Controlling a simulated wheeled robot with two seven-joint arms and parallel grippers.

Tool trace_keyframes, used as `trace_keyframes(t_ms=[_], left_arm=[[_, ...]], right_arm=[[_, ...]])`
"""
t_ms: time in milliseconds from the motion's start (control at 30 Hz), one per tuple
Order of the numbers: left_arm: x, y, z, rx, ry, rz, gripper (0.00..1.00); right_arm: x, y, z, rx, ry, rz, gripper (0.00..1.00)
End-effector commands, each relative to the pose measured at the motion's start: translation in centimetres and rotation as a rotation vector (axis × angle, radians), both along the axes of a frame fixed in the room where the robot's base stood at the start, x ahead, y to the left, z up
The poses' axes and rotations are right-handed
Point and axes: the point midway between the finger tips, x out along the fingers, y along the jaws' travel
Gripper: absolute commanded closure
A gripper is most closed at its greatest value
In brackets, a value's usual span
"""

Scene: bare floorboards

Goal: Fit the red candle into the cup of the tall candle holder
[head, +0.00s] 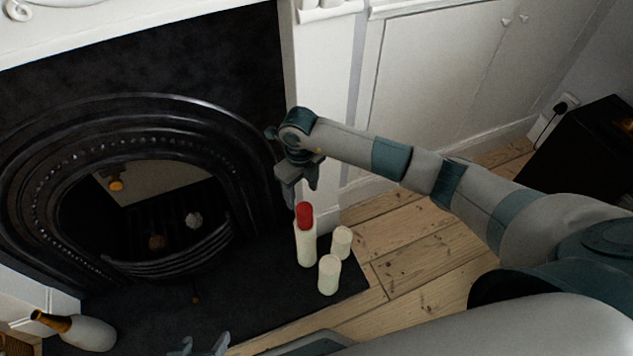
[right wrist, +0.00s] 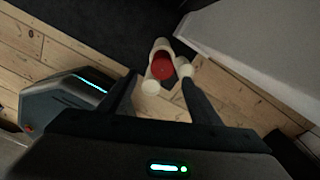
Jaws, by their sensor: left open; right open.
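The red candle (head: 304,212) stands upright on top of the tall cream candle holder (head: 306,247), on the dark hearth. How deep it sits in the cup cannot be told. In the right wrist view the red candle (right wrist: 162,67) shows from above, between the fingertips and below them. My right gripper (head: 300,194) is open and empty, just above the candle and apart from it. My left gripper (head: 205,346) is open and empty at the bottom edge of the head view, far from the candle; it is partly cut off.
Two shorter cream pillars (head: 329,275) (head: 342,242) stand close to the holder's right. A black fireplace (head: 150,120) is behind to the left. A white vase with a golden neck (head: 90,333) lies at lower left. Bare floorboards (head: 410,260) are clear to the right.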

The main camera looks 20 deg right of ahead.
Motion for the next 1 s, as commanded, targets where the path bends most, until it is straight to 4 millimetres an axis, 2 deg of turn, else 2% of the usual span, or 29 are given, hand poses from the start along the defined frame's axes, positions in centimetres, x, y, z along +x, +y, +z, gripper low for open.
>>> trace_keyframes(t_ms=[67, 167, 267, 333, 433, 500, 567, 600, 667, 700, 767, 800, 867, 900, 1000], left_arm=[[0.0, 0.0, 0.0, 0.000, 0.000, 0.000, 0.41], [0.0, 0.0, 0.0, -0.001, 0.000, -0.001, 0.41], [0.0, 0.0, 0.0, -0.001, 0.000, -0.001, 0.41], [0.0, 0.0, 0.0, -0.001, 0.000, -0.001, 0.41], [0.0, 0.0, 0.0, -0.001, 0.001, -0.001, 0.41], [0.0, 0.0, 0.0, -0.001, 0.001, -0.001, 0.41], [0.0, 0.0, 0.0, -0.001, 0.001, -0.001, 0.41], [-0.1, 0.0, 0.0, -0.001, 0.001, -0.001, 0.41], [-0.1, 0.0, 0.0, -0.001, 0.001, -0.001, 0.41], [-0.1, 0.0, 0.0, -0.001, 0.001, -0.001, 0.41], [-0.1, 0.0, 0.0, -0.001, 0.001, -0.001, 0.41], [0.0, 0.0, 0.0, -0.001, 0.001, -0.001, 0.41], [-0.1, 0.0, 0.0, -0.001, 0.001, -0.001, 0.41], [-0.1, 0.0, 0.0, 0.000, 0.001, -0.001, 0.41], [-0.1, 0.0, 0.0, 0.000, 0.002, -0.002, 0.41]], right_arm=[[-0.5, 1.2, -0.2, 0.042, 0.005, 0.008, 0.43], [-1.8, 4.1, -0.6, 0.150, 0.018, 0.022, 0.43], [-3.8, 8.8, -0.4, 0.334, 0.035, 0.035, 0.43], [-5.7, 12.9, 0.6, 0.509, 0.050, 0.031, 0.43], [-8.1, 18.8, 3.6, 0.795, 0.071, -0.008, 0.43], [-9.4, 22.1, 6.8, 1.004, 0.080, -0.066, 0.43], [-10.0, 24.0, 9.8, 1.176, 0.087, -0.135, 0.43], [-10.1, 24.9, 12.0, 1.287, 0.089, -0.190, 0.43], [-9.9, 25.5, 15.0, 1.443, 0.091, -0.287, 0.43], [-9.6, 25.4, 16.9, 1.541, 0.091, -0.364, 0.43], [-8.8, 24.7, 19.4, 1.677, 0.089, -0.489, 0.43], [-8.1, 23.8, 20.8, 1.759, 0.089, -0.583, 0.43], [-7.1, 22.1, 22.4, 1.869, 0.086, -0.736, 0.43], [-6.3, 20.6, 23.0, 1.930, 0.084, -0.848, 0.43], [-4.6, 16.3, 23.2, 2.045, 0.080, -1.151, 0.43]])
